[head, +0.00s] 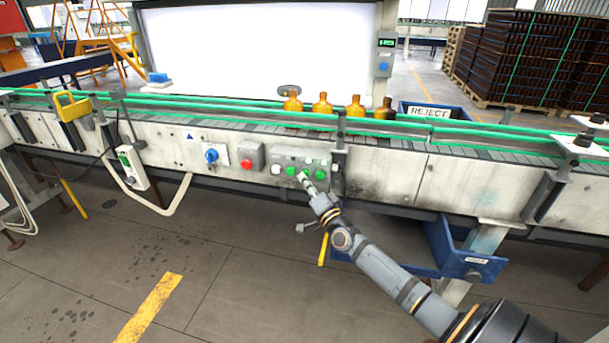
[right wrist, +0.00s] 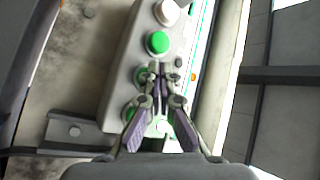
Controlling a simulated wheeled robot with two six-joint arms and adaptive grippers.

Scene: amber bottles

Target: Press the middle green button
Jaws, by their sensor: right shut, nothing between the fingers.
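A grey button box (head: 283,155) on the conveyor's front side carries a white button (head: 276,170) and several green ones. One green button (head: 291,170) left of my gripper is clear; it also shows in the right wrist view (right wrist: 158,42). The middle green button (right wrist: 141,75) is mostly hidden behind my fingertips. Another green button (head: 320,174) is to the right. My right gripper (head: 306,177) is shut and empty, its tips (right wrist: 161,70) at the middle green button. I cannot tell whether they touch it. My left gripper is out of view.
A red button (head: 247,164) and a blue knob (head: 211,156) are on boxes to the left. Several amber bottles (head: 322,104) stand on the conveyor above. A blue reject bin (head: 465,265) is below right. Floor in front is open.

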